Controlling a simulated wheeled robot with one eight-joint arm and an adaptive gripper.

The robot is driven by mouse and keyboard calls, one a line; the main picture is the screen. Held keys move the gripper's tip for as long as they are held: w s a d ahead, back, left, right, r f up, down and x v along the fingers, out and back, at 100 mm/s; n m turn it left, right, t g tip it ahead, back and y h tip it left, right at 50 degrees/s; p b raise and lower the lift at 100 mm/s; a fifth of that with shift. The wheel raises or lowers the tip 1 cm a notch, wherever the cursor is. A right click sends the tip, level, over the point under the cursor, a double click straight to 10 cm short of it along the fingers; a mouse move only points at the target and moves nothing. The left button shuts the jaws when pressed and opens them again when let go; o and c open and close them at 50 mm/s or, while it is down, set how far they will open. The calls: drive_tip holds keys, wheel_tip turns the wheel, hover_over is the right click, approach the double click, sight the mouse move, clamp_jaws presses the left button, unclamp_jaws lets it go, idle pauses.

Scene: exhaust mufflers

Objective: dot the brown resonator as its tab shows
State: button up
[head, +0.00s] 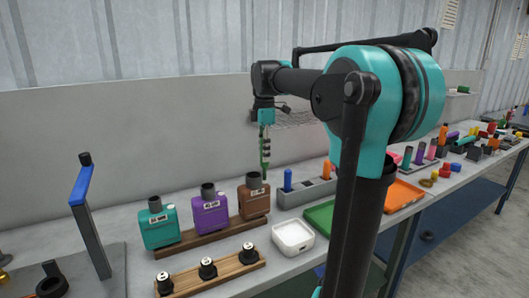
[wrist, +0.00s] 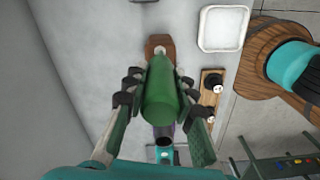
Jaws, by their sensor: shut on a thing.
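The brown resonator (head: 254,201) stands at the right end of a wooden stand, with a small pale tab (head: 257,193) on its front; the tab's marks are too small to read. My gripper (head: 265,143) is shut on a green marker (head: 264,163), held upright with its lower end by the brown resonator's top, slightly right of the neck. Contact cannot be told. In the wrist view the green marker (wrist: 160,92) fills the space between the fingers, and the brown resonator (wrist: 154,41) shows partly behind it.
A purple resonator (head: 209,216) and a teal resonator (head: 159,229) stand left of the brown one. In front are a wooden rack (head: 230,270) with three black-and-white pieces and a white tray (head: 293,232). A grey holder (head: 310,193) with blue and orange markers stands right.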

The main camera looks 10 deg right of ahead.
drive_tip(key=shift+f, duration=0.55)
idle(1.5)
drive_tip(key=shift+r, duration=0.1)
drive_tip(key=shift+r, duration=3.4)
drive_tip(key=shift+s, duration=0.1)
